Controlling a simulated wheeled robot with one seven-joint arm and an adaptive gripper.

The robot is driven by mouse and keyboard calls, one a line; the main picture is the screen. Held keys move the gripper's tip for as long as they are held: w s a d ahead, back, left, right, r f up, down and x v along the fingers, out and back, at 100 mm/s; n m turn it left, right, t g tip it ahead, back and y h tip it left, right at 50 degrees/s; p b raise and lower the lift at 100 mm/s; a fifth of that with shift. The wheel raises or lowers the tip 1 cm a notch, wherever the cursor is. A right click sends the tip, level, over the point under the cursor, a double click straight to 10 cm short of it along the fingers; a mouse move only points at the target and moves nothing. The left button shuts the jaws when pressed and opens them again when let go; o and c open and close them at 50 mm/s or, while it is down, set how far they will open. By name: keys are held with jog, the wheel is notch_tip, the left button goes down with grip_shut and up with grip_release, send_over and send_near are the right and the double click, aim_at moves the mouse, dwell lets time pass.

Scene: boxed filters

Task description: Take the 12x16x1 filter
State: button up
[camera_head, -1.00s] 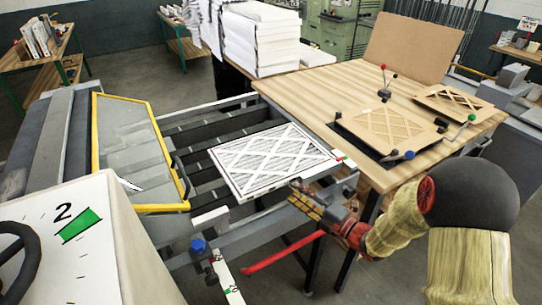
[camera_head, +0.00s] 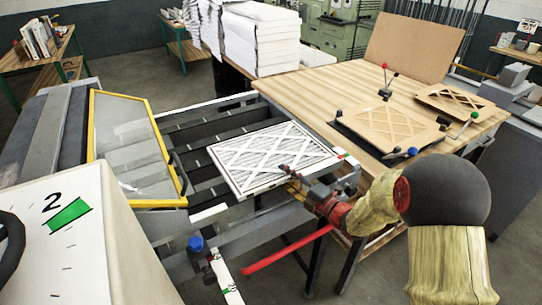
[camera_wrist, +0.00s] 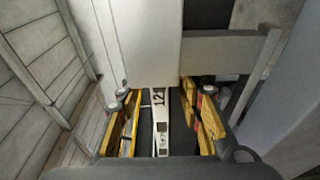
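A flat white filter with a diamond lattice (camera_head: 268,157) lies on the dark slatted bed of the machine in the head view. Its near edge faces my gripper (camera_head: 288,182). In the wrist view a narrow white edge marked "12" (camera_wrist: 160,118) shows between the two yellow fingers of my gripper (camera_wrist: 162,115); the rest of the label is not readable. The fingers stand apart with dark gaps on both sides of that edge, so my gripper looks open around it. Contact cannot be made out.
A wooden table (camera_head: 330,90) stands right of the bed, with brown lattice frames (camera_head: 390,125) and small clamps on it. A yellow-framed clear guard (camera_head: 130,145) is at the left. White stacks (camera_head: 262,40) stand behind. A red bar (camera_head: 285,250) lies below my gripper.

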jog(key=shift+c, duration=1.1)
grip_shut()
